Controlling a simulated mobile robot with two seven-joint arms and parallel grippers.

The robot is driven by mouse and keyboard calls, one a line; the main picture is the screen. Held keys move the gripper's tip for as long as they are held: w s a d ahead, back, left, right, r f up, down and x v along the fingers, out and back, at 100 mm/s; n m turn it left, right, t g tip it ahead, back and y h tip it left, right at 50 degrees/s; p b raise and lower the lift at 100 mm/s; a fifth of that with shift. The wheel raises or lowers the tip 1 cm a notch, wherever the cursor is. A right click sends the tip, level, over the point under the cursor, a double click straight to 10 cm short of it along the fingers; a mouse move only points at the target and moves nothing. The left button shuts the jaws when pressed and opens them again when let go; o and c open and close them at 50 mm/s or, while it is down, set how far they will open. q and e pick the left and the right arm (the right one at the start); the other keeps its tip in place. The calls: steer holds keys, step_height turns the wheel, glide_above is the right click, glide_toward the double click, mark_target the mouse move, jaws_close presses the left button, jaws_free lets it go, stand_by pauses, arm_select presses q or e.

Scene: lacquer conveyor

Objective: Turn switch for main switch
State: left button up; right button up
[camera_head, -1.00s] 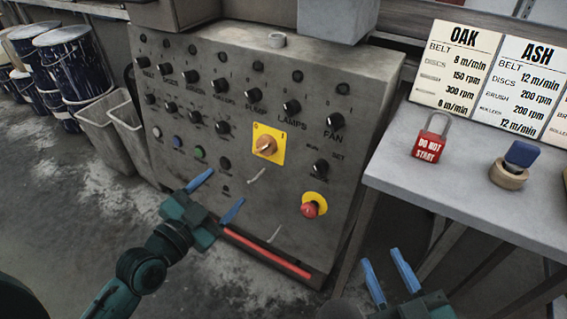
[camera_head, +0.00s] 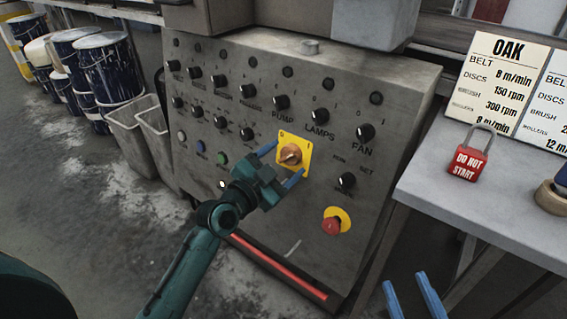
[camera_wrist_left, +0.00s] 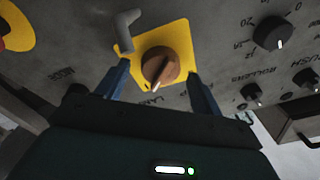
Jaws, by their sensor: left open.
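The main switch is an orange-brown rotary knob (camera_head: 291,155) on a yellow square plate (camera_head: 305,147) on the grey control panel (camera_head: 215,215). In the left wrist view, the knob (camera_wrist_left: 159,66) shows with its white mark pointing toward my gripper. My left gripper (camera_head: 281,163) is open at the plate, its blue fingers on either side of the knob; the left wrist view shows gaps between the fingers and the knob. A grey bent hook (camera_wrist_left: 125,30) stands at the plate's edge in that view. My right gripper (camera_head: 408,296) is open and empty at the bottom right.
A red emergency button (camera_head: 332,226) on a yellow disc sits below right of the switch. Several black knobs, including FAN (camera_head: 365,132), surround it. A red padlock (camera_head: 469,155) stands on the grey table (camera_head: 425,190) at right. Bins and drums stand at left.

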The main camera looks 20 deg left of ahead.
arm_select(q)
steer(key=shift+w, duration=0.25)
steer(key=shift+c, duration=0.6)
steer(key=c, duration=0.9)
